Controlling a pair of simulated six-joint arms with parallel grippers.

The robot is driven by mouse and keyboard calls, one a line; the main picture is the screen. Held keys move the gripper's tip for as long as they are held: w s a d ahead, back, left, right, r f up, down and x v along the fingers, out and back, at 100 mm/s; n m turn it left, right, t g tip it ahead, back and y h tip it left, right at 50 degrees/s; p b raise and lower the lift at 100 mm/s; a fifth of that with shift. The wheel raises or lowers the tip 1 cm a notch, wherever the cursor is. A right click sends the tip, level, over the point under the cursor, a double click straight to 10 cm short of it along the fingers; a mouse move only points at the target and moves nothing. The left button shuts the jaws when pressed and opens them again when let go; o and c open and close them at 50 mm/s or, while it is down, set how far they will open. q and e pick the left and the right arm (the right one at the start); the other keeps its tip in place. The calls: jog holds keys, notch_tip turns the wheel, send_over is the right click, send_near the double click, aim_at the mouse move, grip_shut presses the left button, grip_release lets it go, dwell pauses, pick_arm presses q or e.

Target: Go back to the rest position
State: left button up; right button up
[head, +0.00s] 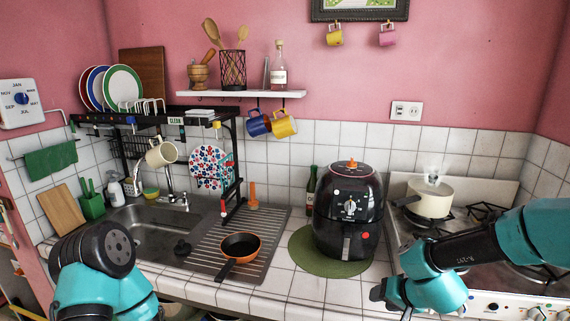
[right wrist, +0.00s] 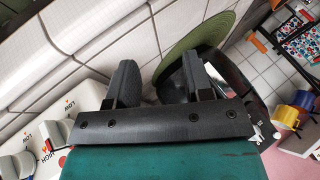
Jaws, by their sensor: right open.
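My right arm comes in from the right in the head view, in front of the stove. Its gripper (head: 380,294) is low, near the counter's front edge, right of the air fryer.
A black air fryer (head: 349,213) stands on a green round mat (head: 302,255). A lidded cream pot (head: 430,200) sits on the stove's back burner. A small orange pan (head: 240,250) lies on the drainboard. Stove knobs (head: 492,307) line the front right.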

jog(key=s+a+f+m+g+y, duration=0.4)
jog(key=s+a+f+m, duration=0.3)
jog(key=s, duration=0.3)
pick_arm(q)
jog(key=shift+w+d, duration=0.15)
pick_arm(e)
jog(key=s+d+f+n+h, duration=0.1)
jog(key=s+f+n, duration=0.1)
jog(key=f, duration=0.5)
jog(key=s+d+f+n+g+h, duration=0.1)
jog(key=s+f+n+h, duration=0.1)
jog(key=f, duration=0.6)
jog(key=s+d+f+n+h, duration=0.1)
jog(key=s+f+n+h, duration=0.1)
jog(key=f, duration=0.5)
jog(key=shift+s+d+f+n, duration=0.15)
jog(key=shift+s+d+n, duration=0.25)
jog(key=shift+s+n, duration=0.65)
